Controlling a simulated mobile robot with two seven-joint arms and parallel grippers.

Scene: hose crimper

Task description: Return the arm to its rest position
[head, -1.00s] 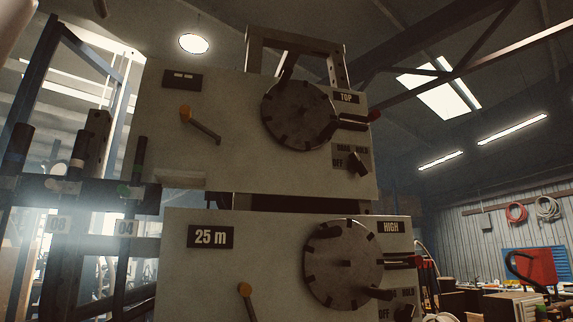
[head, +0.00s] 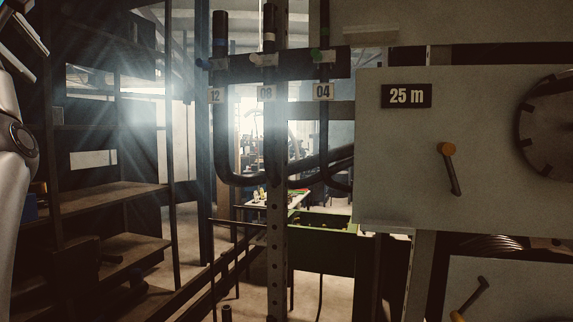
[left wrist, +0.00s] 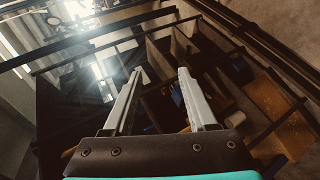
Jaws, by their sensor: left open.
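My left arm (head: 14,160) stands at the far left edge of the head view. My left gripper (head: 40,65) shows in the upper left corner, partly cut off by the frame. In the left wrist view its two pale fingers (left wrist: 160,72) are spread apart with nothing between them. It is open and empty, away from the crimper panels. The panel marked 25 m (head: 380,160) is at the right, with an orange-knobbed lever (head: 451,170) and part of a dark dial (head: 550,125). My right gripper is not in view.
Dark shelving (head: 110,205) stands at the left, close to my arm. Black hoses hang from a rack with tags 12, 08 and 04 (head: 322,92). A green bin (head: 325,222) is below. The left wrist view shows shelf compartments with a yellowish board (left wrist: 275,110).

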